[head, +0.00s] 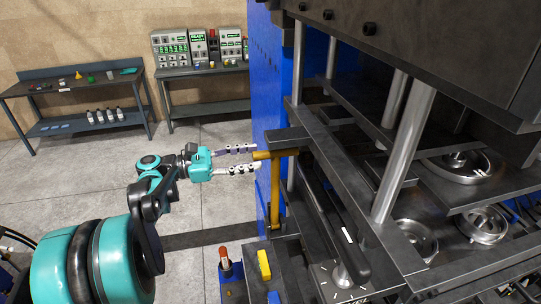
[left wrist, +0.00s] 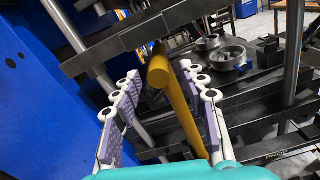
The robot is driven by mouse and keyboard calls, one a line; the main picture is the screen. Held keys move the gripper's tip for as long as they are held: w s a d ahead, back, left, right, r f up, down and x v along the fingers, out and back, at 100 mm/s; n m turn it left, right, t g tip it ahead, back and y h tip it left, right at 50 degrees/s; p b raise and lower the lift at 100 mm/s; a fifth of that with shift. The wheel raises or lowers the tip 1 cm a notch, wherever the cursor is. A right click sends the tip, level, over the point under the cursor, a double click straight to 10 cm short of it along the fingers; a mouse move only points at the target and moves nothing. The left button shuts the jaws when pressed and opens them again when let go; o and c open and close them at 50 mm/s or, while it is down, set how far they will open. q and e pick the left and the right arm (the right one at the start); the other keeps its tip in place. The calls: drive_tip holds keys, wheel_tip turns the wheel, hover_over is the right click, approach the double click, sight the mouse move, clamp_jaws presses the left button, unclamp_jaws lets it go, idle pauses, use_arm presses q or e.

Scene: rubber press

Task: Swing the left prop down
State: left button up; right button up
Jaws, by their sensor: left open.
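The left prop is a yellow bar (head: 275,185) at the left side of the press. It stands upright, and its top has a short yellow piece (head: 262,155) pointing left, under a dark bracket (head: 287,138). My left gripper (head: 255,158) is open, with its fingertips close to that yellow top. In the left wrist view the yellow prop (left wrist: 182,105) runs between the two spread fingers, its round end facing the camera. I cannot tell whether a finger touches it. My right gripper is not in view.
The press (head: 340,150) with steel columns and round metal moulds (head: 482,225) fills the right. A blue frame (head: 270,75) stands behind the prop. A yellow block (head: 264,264) and a red-topped tool (head: 224,258) sit below. Benches (head: 75,90) stand at the back left, with clear floor before them.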

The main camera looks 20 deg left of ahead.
sight(271, 154)
use_arm(q)
drive_tip(key=x, duration=0.6)
drive_tip(key=shift+w, duration=0.15)
clamp_jaws()
